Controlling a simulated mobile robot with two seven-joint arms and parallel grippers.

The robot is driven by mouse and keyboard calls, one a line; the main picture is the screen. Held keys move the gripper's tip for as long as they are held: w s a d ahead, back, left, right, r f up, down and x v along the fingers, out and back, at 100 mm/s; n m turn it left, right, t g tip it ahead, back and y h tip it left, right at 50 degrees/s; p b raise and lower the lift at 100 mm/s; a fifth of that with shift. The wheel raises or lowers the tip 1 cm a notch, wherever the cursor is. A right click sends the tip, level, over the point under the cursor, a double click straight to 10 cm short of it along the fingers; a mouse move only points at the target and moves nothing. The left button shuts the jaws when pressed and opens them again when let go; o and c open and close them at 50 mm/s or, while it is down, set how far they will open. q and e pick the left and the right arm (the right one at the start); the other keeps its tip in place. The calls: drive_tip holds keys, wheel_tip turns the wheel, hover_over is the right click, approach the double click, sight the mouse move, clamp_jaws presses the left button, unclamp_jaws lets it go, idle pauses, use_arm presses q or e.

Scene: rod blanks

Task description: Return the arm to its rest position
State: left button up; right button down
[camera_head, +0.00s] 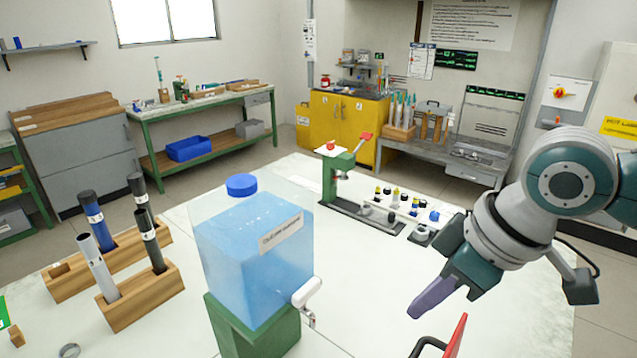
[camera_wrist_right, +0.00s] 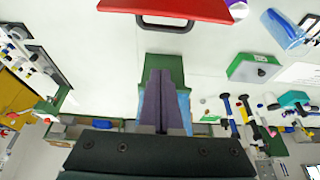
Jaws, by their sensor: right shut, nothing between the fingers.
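My right arm comes in from the right in the head view. Its gripper (camera_head: 418,310) hangs over the right part of the white table, pointing down and to the left. Its purple-grey fingers are together, with nothing between them. In the right wrist view the shut fingers (camera_wrist_right: 160,95) lie in front of the green stand and the blue tank, which they partly hide. My left gripper is not in view.
A blue liquid tank (camera_head: 255,262) with a tap stands on a green stand (camera_head: 255,335). A red item with a black handle (camera_head: 455,338) is below the gripper. Wooden racks (camera_head: 140,300) hold rods at left. A green press (camera_head: 338,178) and small parts stand at the back.

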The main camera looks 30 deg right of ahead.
drive_tip(key=s+a+r+m+h, duration=0.1)
drive_tip(key=s+a, duration=0.3)
drive_tip(key=s, duration=0.3)
drive_tip(key=s+a+r+m, duration=0.2)
drive_tip(key=s+a, duration=0.3)
drive_tip(key=s, duration=0.2)
wheel_tip(320, 180, up, 21)
drive_tip(key=p, duration=2.1)
drive_tip(key=shift+w+d+n, duration=0.15)
drive_tip(key=shift+n, duration=0.15)
